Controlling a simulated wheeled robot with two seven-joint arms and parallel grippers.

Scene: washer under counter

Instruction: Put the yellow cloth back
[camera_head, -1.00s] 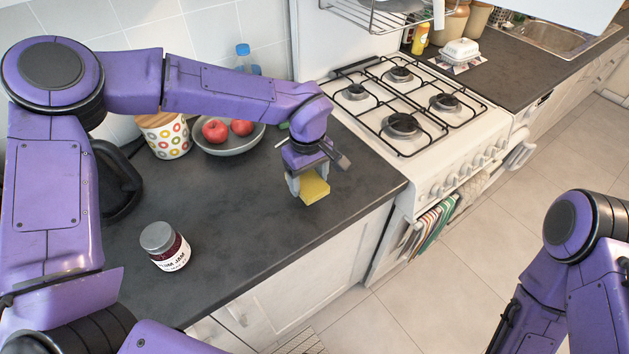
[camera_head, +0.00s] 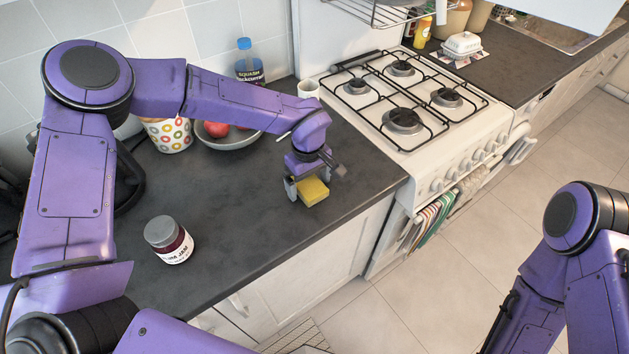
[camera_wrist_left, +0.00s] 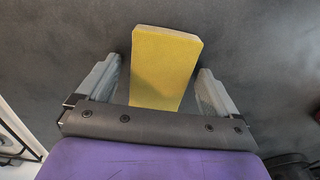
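The yellow cloth (camera_head: 313,192) looks like a thick, folded block and rests on the dark counter near its front edge, left of the cooker. It also shows in the left wrist view (camera_wrist_left: 164,65). My left gripper (camera_head: 314,181) is over it with the fingers spread. In the left wrist view the left gripper (camera_wrist_left: 158,72) has one finger on each side of the cloth, with a visible gap on both sides, so it is not held. The cloth's near end is hidden behind the gripper's palm. My right arm shows at the lower right, but its gripper is out of view.
A jam jar (camera_head: 169,240) stands on the counter at the front left. A bowl (camera_head: 235,139) with apples, a patterned pot (camera_head: 168,134), a squash bottle (camera_head: 249,64) and a small cup (camera_head: 308,88) stand behind. The cooker (camera_head: 405,105) is right. Counter between jar and cloth is clear.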

